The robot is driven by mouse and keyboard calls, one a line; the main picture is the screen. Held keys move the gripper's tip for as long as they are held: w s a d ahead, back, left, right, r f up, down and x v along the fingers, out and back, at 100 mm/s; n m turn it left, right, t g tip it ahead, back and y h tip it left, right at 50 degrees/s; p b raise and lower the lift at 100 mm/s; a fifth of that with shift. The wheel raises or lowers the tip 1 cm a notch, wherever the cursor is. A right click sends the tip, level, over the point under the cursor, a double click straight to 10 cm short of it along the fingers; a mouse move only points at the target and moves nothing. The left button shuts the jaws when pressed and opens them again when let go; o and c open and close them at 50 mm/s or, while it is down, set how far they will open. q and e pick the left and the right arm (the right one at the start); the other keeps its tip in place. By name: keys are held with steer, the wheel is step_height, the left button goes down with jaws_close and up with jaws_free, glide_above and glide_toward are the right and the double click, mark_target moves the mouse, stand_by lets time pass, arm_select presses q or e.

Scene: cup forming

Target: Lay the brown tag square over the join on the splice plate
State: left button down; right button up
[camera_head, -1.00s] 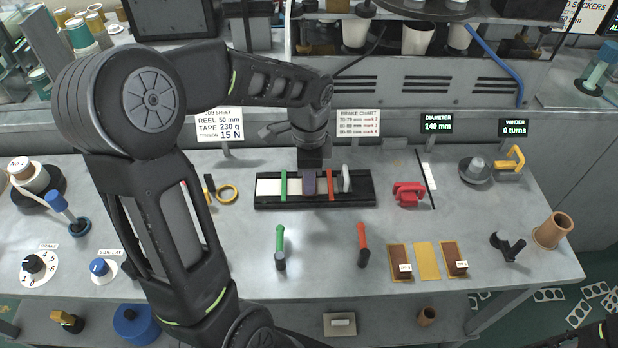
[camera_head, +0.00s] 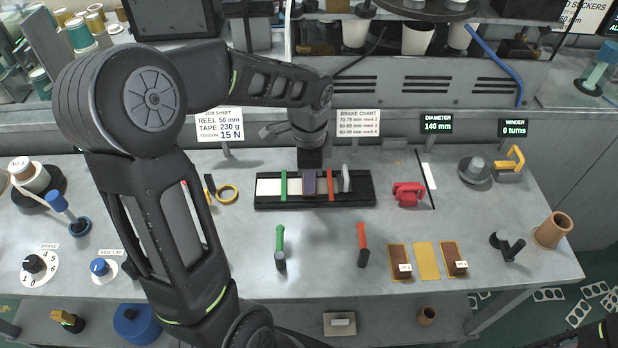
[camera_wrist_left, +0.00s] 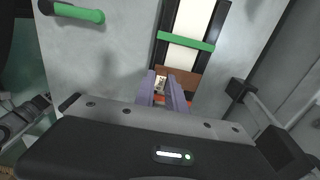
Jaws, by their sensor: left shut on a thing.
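The splice plate (camera_head: 364,194) is a long black bar holding white tape, with a green bar and a red bar across it and a white lever at its right. My left gripper (camera_head: 310,187) is low over the plate's middle, between the two bars. In the left wrist view its purple-grey fingers (camera_wrist_left: 164,90) are shut on the brown tag (camera_wrist_left: 188,78), which lies crosswise over the strip. A small pale label shows between the fingers. The tag looks roughly square to the plate. The fingers hide the join, and I cannot tell whether the tag touches the tape.
A red tool (camera_head: 407,194) lies right of the plate. Bench between these is clear.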

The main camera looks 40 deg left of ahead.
arm_select(q)
steer(key=shift+f+b, duration=0.5)
steer(key=shift+f, duration=0.2)
stand_by(0.5)
steer(key=c, duration=0.8)
jaws_free()
steer(key=shift+r+p, duration=3.2)
steer(key=shift+r, duration=0.85)
